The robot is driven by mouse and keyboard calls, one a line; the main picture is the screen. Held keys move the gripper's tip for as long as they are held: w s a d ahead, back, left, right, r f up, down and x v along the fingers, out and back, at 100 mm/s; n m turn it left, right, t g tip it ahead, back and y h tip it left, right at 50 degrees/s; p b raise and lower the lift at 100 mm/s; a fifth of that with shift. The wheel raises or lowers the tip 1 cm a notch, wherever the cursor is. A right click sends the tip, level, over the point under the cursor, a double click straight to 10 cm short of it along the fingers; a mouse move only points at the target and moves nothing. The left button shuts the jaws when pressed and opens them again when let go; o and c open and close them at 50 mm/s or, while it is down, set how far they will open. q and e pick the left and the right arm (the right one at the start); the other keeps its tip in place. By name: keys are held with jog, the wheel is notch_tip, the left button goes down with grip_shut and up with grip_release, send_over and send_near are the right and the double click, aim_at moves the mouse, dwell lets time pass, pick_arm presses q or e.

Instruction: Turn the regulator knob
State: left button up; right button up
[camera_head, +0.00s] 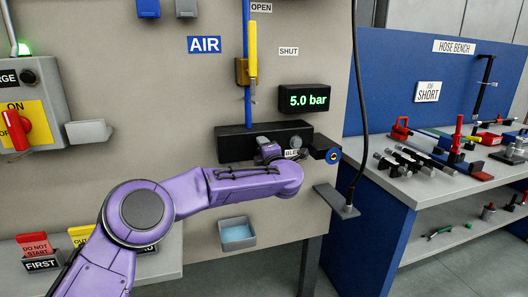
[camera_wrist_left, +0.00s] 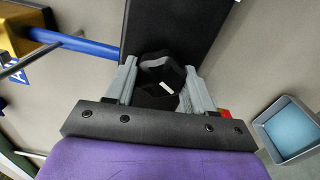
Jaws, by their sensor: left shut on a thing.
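The regulator knob (camera_wrist_left: 165,72) is black with a short white mark and shows between my left fingers in the left wrist view. My left gripper (camera_wrist_left: 160,85) is shut on it, one grey finger on each side. In the head view my purple left arm reaches to the dark regulator block (camera_head: 240,140) on the panel. There my left gripper (camera_head: 268,150) is mostly behind my wrist, and the knob is hidden. The display (camera_head: 308,99) above the block reads 5.0 bar. My right gripper is in neither view.
A yellow lever (camera_head: 253,50) on the blue pipe stands upright above the block. A small blue-lined bin (camera_head: 237,234) hangs below. A dark hose (camera_head: 357,110) hangs at the panel's right edge.

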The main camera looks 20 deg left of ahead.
pick_arm(q)
jog(key=o, duration=1)
jog(key=shift+c, duration=0.2)
jog(key=b+v, duration=0.3)
jog(key=v, duration=0.7)
jog(key=shift+s+d, duration=0.2)
jog(key=shift+s, duration=0.05)
